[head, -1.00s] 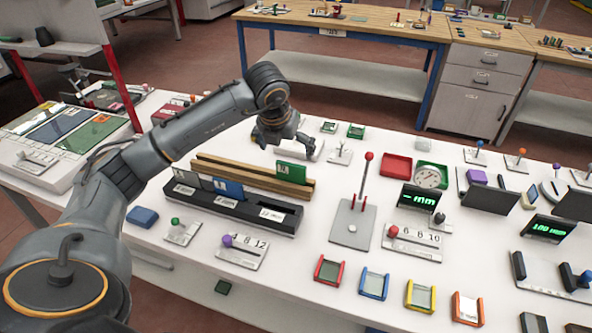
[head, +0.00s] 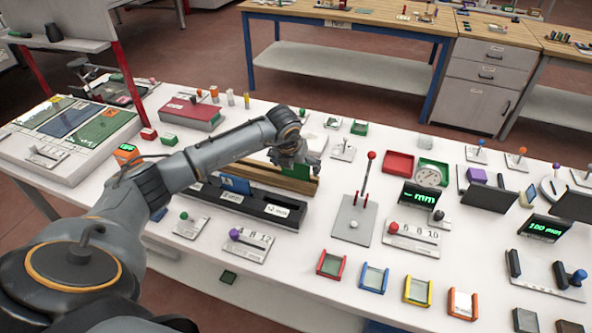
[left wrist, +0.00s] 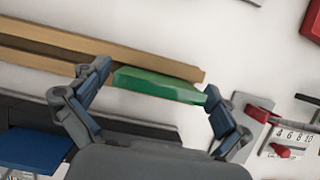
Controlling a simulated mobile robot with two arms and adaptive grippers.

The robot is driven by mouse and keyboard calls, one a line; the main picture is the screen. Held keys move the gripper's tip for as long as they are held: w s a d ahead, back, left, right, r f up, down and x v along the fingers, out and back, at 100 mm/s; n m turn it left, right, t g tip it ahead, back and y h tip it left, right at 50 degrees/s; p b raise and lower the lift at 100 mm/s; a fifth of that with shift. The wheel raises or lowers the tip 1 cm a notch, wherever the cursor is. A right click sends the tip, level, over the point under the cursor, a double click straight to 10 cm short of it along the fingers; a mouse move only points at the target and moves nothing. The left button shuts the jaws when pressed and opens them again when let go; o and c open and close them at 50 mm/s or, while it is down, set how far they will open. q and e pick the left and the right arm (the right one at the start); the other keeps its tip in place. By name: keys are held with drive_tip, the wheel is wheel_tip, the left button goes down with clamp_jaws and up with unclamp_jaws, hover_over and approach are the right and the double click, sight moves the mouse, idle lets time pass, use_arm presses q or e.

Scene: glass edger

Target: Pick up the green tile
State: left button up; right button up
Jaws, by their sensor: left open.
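The green tile (left wrist: 160,86) stands in the slot of the wooden rack (head: 296,184). In the head view a part of the green tile (head: 273,157) shows beside my left gripper (head: 291,162), which hides the rest. In the left wrist view my left gripper (left wrist: 157,82) is open, with one finger at each end of the tile. My right gripper is not in view.
A black rack (head: 264,205) with a blue tile (head: 235,185) stands just in front of the wooden rack. A grey plate with a red-knobbed lever (head: 353,222) stands to the right. A red box (head: 188,113) lies behind my left arm.

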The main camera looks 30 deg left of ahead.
use_arm(q)
drive_tip(key=shift+r, duration=0.1)
drive_tip(key=c, duration=1.6)
drive_tip(key=shift+c, duration=0.2)
